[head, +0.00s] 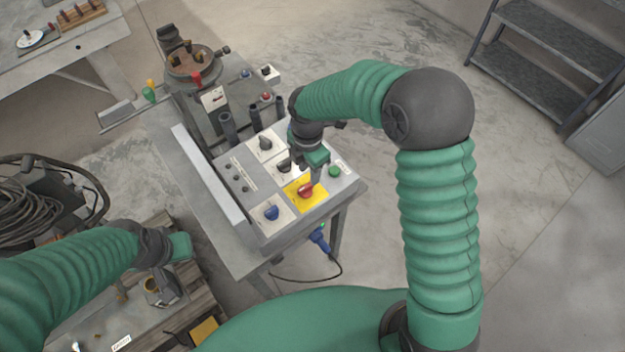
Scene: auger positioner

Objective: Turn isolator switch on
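The isolator switch (306,189) is a red knob on a yellow plate, on the front right part of the grey control panel. My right gripper (315,178) is just above the red knob, with its fingers pointing down at it. The fingertips overlap the knob in the picture; I cannot tell whether they touch or grip it. The gripper and wrist hide part of the panel behind. My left gripper (168,290) hangs at the lower left, over a pallet area and away from the panel. Its fingers are too small and dark to tell their opening.
The panel also carries a blue knob (271,213), black knobs (265,143) and a green button (334,171). A blue plug (319,240) with a black cable hangs below the front edge. A round positioner (195,65) stands behind. Metal steps (545,45) are at the upper right.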

